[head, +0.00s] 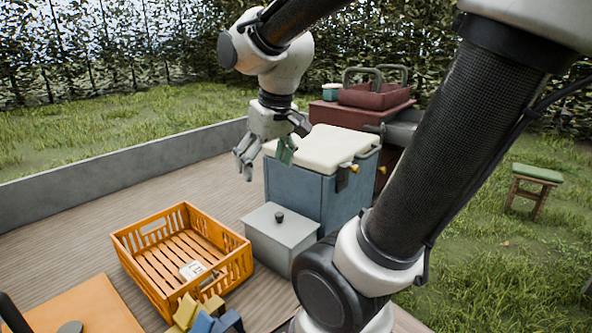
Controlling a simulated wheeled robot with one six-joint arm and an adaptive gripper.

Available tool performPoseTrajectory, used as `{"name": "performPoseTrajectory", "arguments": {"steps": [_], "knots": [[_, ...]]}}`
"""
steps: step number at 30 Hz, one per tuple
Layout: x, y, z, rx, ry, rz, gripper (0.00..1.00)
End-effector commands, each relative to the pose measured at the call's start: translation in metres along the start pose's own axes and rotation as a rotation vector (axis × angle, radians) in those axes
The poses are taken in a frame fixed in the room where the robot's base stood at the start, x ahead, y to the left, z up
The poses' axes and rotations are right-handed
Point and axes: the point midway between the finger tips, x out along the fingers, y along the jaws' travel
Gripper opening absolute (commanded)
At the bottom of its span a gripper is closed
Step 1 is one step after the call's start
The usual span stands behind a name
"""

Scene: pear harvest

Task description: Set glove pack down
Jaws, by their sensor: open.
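My gripper (266,163) hangs pointing down with its fingers spread, in front of the left edge of the blue cooler (292,196) with a cream lid. A small green piece (287,150) shows at its right finger; I cannot tell whether it is part of the finger or a separate thing. A small white pack-like item (193,270) lies in the orange crate (240,268), near its front right side. I cannot tell for sure whether it is the glove pack. The gripper is apart from it, above and behind the crate.
A grey lidded box (281,238) stands between crate and cooler. Yellow (186,312) and blue (203,323) pieces lie at the bottom, beside an orange surface (85,310). A red box (342,115) with a tray stands behind. Wooden floor (90,235) is clear left of the crate.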

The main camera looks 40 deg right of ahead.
Motion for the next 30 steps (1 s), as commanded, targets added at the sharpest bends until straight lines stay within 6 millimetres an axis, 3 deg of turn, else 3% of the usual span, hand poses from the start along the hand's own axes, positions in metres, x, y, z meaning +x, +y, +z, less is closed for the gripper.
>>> {"name": "performPoseTrajectory", "arguments": {"steps": [3,9,29,30], "knots": [[-0.022,0.008,0.042,0.022,0.047,0.008,0.83],[-0.032,0.012,0.078,0.037,0.079,0.016,0.83],[-0.033,0.013,0.081,0.038,0.081,0.017,0.83],[-0.033,0.013,0.081,0.038,0.081,0.017,0.80]]}}
